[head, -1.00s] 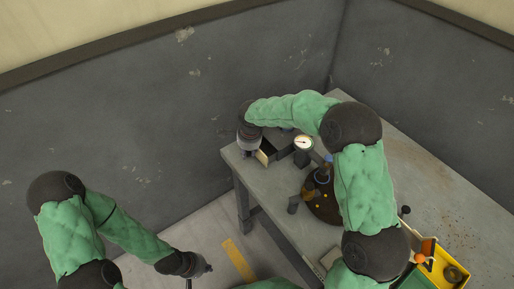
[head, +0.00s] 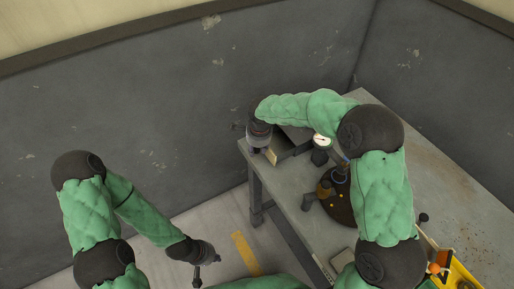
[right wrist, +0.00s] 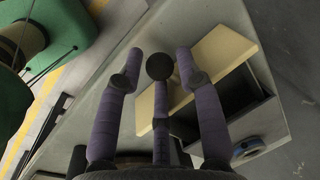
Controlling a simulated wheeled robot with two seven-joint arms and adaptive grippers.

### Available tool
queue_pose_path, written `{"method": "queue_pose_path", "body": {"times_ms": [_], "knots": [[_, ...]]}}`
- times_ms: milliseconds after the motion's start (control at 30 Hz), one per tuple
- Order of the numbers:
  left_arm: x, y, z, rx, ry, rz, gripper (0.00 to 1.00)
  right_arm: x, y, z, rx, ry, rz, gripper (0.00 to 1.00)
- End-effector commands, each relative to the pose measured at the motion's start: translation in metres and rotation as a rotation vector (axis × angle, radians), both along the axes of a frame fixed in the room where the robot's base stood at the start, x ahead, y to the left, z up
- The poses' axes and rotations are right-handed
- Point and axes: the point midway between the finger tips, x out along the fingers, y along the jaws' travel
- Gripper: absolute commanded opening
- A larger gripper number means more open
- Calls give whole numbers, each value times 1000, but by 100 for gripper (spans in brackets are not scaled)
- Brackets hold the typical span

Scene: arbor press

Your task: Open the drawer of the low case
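The low dark case (head: 297,134) stands at the back left of the workbench. Its drawer has a cream front (head: 272,157), which stands out from the case. In the right wrist view the cream front (right wrist: 222,54) shows with a dark hollow behind it, so the drawer looks partly open. My right gripper (head: 258,142) is at the drawer front. In the right wrist view its purple fingers are around a round dark knob (right wrist: 159,66); whether they press on it is unclear. My left gripper (head: 207,257) hangs away from the bench, too small to read.
A round dial gauge (head: 321,140) and a dark round-based fixture (head: 337,200) stand right of the case, near my right arm. A yellow bin (head: 456,272) is at the lower right.

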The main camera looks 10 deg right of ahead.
Motion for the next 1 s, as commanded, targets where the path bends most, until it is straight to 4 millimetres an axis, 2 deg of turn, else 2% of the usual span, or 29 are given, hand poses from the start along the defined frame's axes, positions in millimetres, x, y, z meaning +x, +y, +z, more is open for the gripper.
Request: {"method": "queue_pose_path", "body": {"times_ms": [167,500,600,800,1000], "knots": [[0,0,0,0,0,0,0,-3,0,24,1,-6,0,36],[0,0,0,0,0,0,0,-16,-2,88,2,-5,-1,36],[0,0,0,0,0,0,0,-19,-3,101,0,-3,0,36],[0,0,0,0,0,0,0,-22,-3,114,0,-1,0,36],[0,0,0,0,0,0,0,-22,-3,115,0,0,0,36]]}}
